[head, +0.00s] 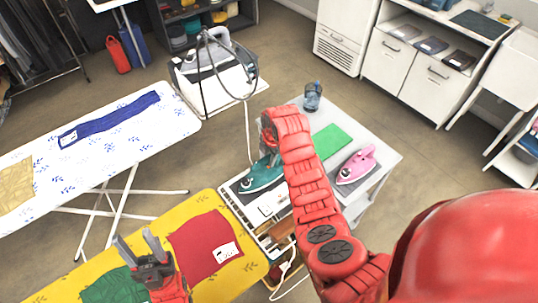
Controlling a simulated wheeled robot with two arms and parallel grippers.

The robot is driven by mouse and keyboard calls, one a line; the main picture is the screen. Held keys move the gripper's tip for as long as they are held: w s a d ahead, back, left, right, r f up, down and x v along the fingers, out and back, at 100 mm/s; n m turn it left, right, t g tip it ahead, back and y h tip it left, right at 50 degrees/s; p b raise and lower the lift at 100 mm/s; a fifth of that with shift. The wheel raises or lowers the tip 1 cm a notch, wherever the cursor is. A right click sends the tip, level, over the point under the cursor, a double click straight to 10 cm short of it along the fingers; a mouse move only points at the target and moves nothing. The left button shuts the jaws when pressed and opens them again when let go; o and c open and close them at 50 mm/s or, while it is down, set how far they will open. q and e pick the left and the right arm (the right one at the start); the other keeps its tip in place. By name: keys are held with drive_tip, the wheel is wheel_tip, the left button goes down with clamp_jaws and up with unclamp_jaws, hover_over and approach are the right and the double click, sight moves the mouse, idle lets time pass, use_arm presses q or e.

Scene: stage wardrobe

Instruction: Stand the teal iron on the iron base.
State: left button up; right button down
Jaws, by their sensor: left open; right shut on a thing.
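The teal iron (258,178) is at the middle of the head view, with its nose to the lower left. My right gripper (268,150) is shut on it from above; the red arm hides the iron's back end. Under the iron is a white-framed base with a dark plate (232,188), which looks like the iron base. I cannot tell whether the iron touches it. My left gripper (150,247) is open and empty, above the yellow ironing board (228,287) at the lower left.
A pink iron (356,166) and a green cloth (330,141) are on the white table (385,150), with a blue jar (312,95) at its back. A steam station (225,92) stands behind. Red cloth (203,247) and green cloth (112,288) lie on the yellow board.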

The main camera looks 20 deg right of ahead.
drive_tip(key=shift+f, duration=0.1)
drive_tip(key=c, duration=0.6)
unclamp_jaws()
drive_tip(key=shift+r, duration=0.2)
